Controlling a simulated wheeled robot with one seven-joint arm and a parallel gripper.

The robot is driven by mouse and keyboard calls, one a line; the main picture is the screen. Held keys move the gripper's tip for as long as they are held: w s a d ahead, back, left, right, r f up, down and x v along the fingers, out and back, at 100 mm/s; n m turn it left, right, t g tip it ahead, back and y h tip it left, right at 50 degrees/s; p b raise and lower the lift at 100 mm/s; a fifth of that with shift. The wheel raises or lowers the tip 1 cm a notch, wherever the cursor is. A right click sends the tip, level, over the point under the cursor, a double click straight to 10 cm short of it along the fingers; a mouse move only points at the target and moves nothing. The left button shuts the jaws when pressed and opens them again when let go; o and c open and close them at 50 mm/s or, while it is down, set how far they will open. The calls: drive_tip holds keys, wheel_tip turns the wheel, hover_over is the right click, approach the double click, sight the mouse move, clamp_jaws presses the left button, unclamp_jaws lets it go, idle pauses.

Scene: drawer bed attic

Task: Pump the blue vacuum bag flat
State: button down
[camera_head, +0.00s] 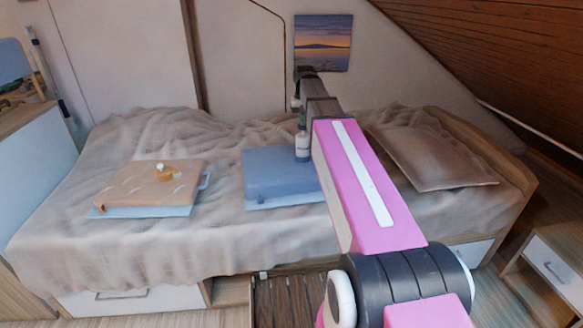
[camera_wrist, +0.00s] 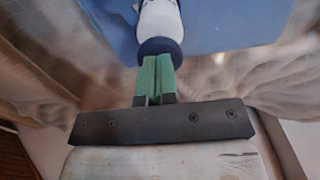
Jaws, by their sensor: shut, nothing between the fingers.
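The blue vacuum bag (camera_head: 272,178) lies on the bed and looks thick, with a raised top. My arm covers its right side. A white pump with a dark collar (camera_head: 302,147) stands upright on the bag, partly beside my arm in the head view. In the wrist view the pump's white body (camera_wrist: 160,20) is at top centre, with blue bag surface (camera_wrist: 215,22) around it. My gripper (camera_wrist: 156,62) is shut and empty, its green fingers close together at the pump's dark collar. I cannot tell whether they touch it.
A tan bag (camera_head: 145,187) with a small orange-and-white piece on top lies on the left of the bed. A pillow (camera_head: 430,157) is at the right. The rumpled bed cover (camera_head: 225,235) is clear between the bags. A sloped wooden ceiling (camera_head: 500,50) hangs at upper right.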

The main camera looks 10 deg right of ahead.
drive_tip(key=shift+f, duration=1.2)
drive_tip(key=shift+r, duration=2.95)
drive_tip(key=shift+f, duration=0.2)
drive_tip(key=shift+f, duration=1.35)
